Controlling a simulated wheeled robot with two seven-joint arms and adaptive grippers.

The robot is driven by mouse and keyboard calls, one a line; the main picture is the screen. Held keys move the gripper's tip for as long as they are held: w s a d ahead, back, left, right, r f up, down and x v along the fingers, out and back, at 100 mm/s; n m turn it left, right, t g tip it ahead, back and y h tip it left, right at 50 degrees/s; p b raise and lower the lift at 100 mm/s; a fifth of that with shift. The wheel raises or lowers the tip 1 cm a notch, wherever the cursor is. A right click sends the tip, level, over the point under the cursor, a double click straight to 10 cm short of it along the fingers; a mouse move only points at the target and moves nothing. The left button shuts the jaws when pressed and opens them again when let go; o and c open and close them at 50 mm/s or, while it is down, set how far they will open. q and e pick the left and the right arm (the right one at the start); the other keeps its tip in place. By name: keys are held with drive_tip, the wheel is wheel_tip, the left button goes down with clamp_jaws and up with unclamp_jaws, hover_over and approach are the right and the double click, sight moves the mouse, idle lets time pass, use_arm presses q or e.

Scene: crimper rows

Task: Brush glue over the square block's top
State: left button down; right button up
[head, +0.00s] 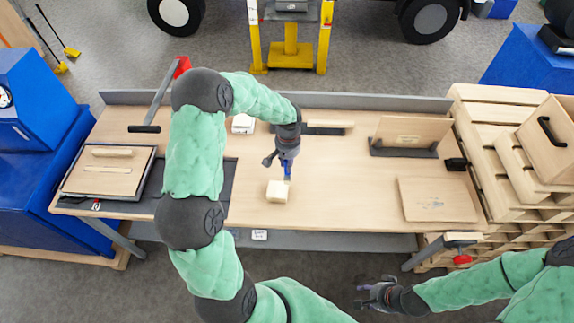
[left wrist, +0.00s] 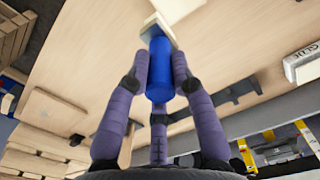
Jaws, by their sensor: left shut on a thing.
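The square block (head: 277,192), pale wood, sits on the workbench (head: 340,205) near its front edge, in the middle of the head view. My left gripper (head: 287,163) is just behind and above it, shut on a blue-handled brush (head: 287,174) that points down. In the left wrist view the fingers close around the blue handle (left wrist: 160,72), and the block (left wrist: 178,9) shows beyond the brush's pale end. I cannot tell whether the bristles touch the block. My right gripper (head: 376,294) is empty, its fingers spread, in front of the bench over the floor.
A wooden panel (head: 436,200) lies at the right, and another board stands upright in a dark holder (head: 404,151) behind it. A framed board (head: 107,172) lies at the left. A white labelled box (head: 243,124) stands at the back. The bench right of the block is clear.

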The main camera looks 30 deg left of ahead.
use_arm(q)
drive_tip(key=shift+s+a+r+p, duration=0.1)
drive_tip(key=shift+r+p, duration=0.3)
drive_tip(key=shift+r, duration=0.55)
